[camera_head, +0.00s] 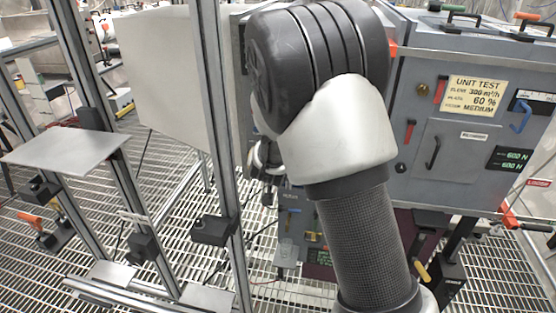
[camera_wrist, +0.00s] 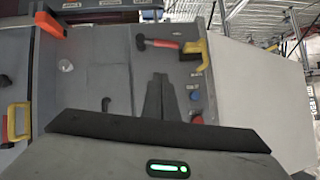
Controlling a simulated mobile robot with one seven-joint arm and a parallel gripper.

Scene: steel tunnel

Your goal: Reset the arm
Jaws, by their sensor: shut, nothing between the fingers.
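My arm (camera_head: 350,140) fills the middle of the head view, bent at a large black and white joint. It blocks part of the grey equipment box behind it. In the wrist view my gripper (camera_wrist: 158,76) shows as two dark fingers close together, shut and empty. Behind the fingers is a grey panel (camera_wrist: 120,75). The fingers appear apart from it, though the exact gap is unclear. In the head view my gripper is mostly hidden behind the arm and cannot be made out clearly.
A grey box (camera_head: 430,180) with a "UNIT TEST" label (camera_head: 476,95) stands right. A metal frame post (camera_head: 222,150) and a pale panel (camera_head: 165,75) stand left.

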